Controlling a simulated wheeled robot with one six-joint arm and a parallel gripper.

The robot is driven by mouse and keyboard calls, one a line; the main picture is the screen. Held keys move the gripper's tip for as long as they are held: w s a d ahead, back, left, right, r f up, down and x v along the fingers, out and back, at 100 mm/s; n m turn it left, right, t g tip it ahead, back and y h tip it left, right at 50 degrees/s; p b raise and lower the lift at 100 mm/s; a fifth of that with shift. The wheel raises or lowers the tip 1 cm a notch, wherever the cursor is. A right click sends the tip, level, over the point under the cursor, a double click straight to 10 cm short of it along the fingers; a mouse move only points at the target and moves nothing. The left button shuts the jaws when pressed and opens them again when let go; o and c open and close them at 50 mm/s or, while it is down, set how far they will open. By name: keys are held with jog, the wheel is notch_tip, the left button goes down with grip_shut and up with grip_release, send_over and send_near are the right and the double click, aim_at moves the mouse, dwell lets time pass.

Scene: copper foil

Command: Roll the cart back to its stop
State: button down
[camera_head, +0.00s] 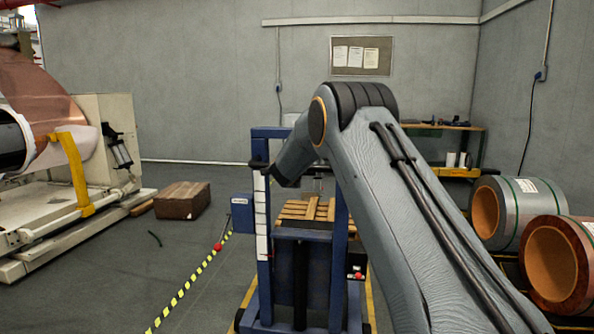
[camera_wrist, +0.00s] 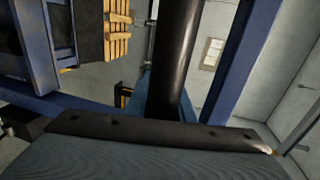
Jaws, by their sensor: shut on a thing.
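The blue cart (camera_head: 262,225) stands upright ahead of me, a tall frame with a dark central column and a white scale strip on its left post. In the wrist view its blue post (camera_wrist: 243,60) and a thick black cylinder (camera_wrist: 176,60) are very close. My arm reaches over to the cart's upper part. My gripper (camera_head: 283,180) is shut on the cart near the top of the left post; the arm and frame hide most of the grip. I cannot make out the cart's stop for sure.
A wooden pallet (camera_head: 308,209) lies behind the cart. Yellow-black tape (camera_head: 190,284) runs along the floor to its left, near a brown box (camera_head: 182,200). The floor between tape and machine is mostly clear.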

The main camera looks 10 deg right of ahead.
jog(key=shift+s+r, duration=0.25)
jog(key=shift+r, duration=0.55)
jog(key=c, duration=1.9)
grip_release()
jog(key=shift+s+a+r, duration=0.1)
jog(key=shift+r, duration=0.05)
jog(key=o, duration=0.3)
jog(key=shift+o, duration=0.3)
jog(key=shift+d+f, duration=0.2)
jog(key=shift+f, duration=0.15)
jog(key=shift+a+f, duration=0.1)
jog(key=shift+f, duration=0.05)
jog(key=v, duration=0.7)
jog(key=shift+s+b, duration=0.25)
jog(key=shift+b, duration=0.1)
jog(key=shift+a, duration=0.1)
